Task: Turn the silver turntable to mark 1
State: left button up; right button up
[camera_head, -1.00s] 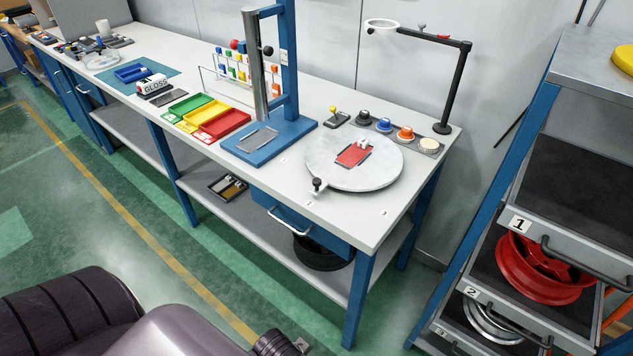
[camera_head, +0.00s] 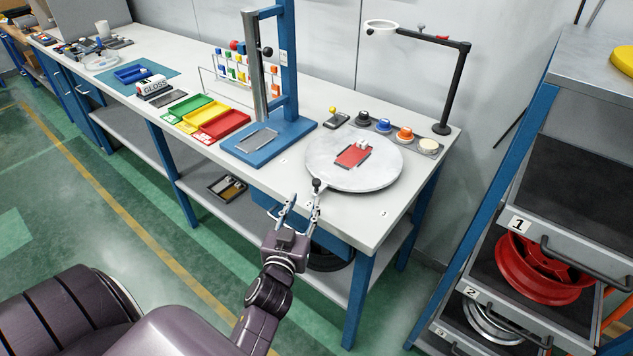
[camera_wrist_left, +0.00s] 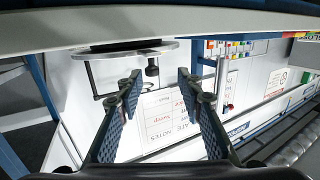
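The silver turntable (camera_head: 330,172) lies flat on the bench near its right end. It carries a red plate (camera_head: 352,156) with a small white piece. Its black knob (camera_head: 316,184) sticks up at the front edge. My left gripper (camera_head: 301,202) is open and empty at the bench's front edge, just in front of the knob. In the left wrist view, the picture is upside down; the knob (camera_wrist_left: 152,68) shows between and beyond the open fingers (camera_wrist_left: 157,88). Small white marks (camera_head: 384,212) lie on the bench around the turntable; their numbers are too small to read. My right gripper is out of view.
A black lamp stand (camera_head: 457,90) with a ring rises behind the turntable. Several knobs (camera_head: 404,134) stand in a row behind it. A blue press stand (camera_head: 270,142) is to the left. A shelf rack (camera_head: 520,222) with a red wheel (camera_head: 540,270) stands at right.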

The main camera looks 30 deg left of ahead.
aim_at(315, 185)
pick_arm(q)
jog(key=shift+w+d+r+t+h, duration=0.2)
jog(key=shift+w+r+t, duration=0.1)
jog(key=shift+w, duration=0.1)
jog(key=shift+w+d+r+t+h, duration=0.1)
jog(key=shift+w+d+r+t, duration=0.05)
jog(key=shift+w+t, duration=0.2)
jog(key=p+x, duration=0.1)
jog(key=x, duration=0.6)
jog(key=shift+w+f, duration=0.1)
jog(key=shift+f, duration=0.05)
grip_shut()
